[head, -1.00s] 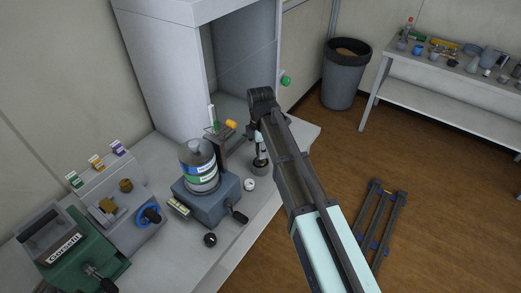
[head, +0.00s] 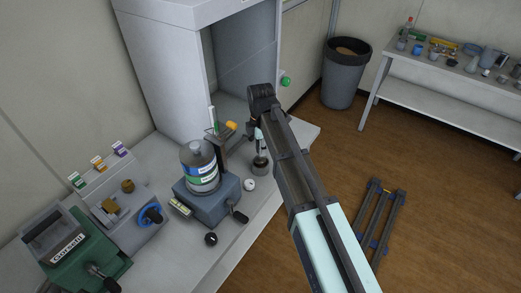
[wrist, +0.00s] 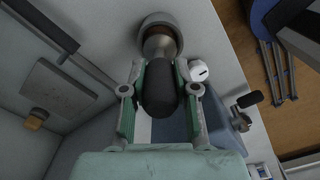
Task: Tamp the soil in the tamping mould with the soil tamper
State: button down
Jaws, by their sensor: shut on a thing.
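The soil tamper has a dark handle (wrist: 159,90) and a paler metal lower part (wrist: 158,47). My gripper (wrist: 160,92) is shut on the handle, one finger on each side. The tamper (head: 259,138) hangs roughly upright below my gripper (head: 258,122) in the head view, partly hidden by my arm. The tamping mould (head: 261,168) is a small grey cup on the bench, directly under the tamper. In the wrist view the mould's rim (wrist: 143,25) surrounds the tamper's lower end, with brown soil partly showing. I cannot tell whether the tamper touches the soil.
A small white round item (head: 249,184) lies close to the mould. A blue-grey device (head: 215,205) carrying a labelled bottle (head: 200,172) stands to the left. The bench's right edge is near. A fume cupboard (head: 165,55) rises behind.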

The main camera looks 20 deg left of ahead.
jog(key=shift+f, duration=0.45)
jog(key=shift+f+b, duration=0.4)
jog(key=shift+f, duration=0.4)
jog(key=shift+r, duration=0.1)
jog(key=shift+r+p, duration=1.1)
jog(key=shift+r, duration=0.35)
jog(key=shift+f, duration=0.2)
jog(key=shift+f+b, duration=0.3)
jog(key=shift+f, duration=0.25)
jog(key=shift+f, duration=0.25)
jog(key=shift+f, duration=0.35)
jog(key=shift+f+b, duration=0.2)
jog(key=shift+b, duration=0.1)
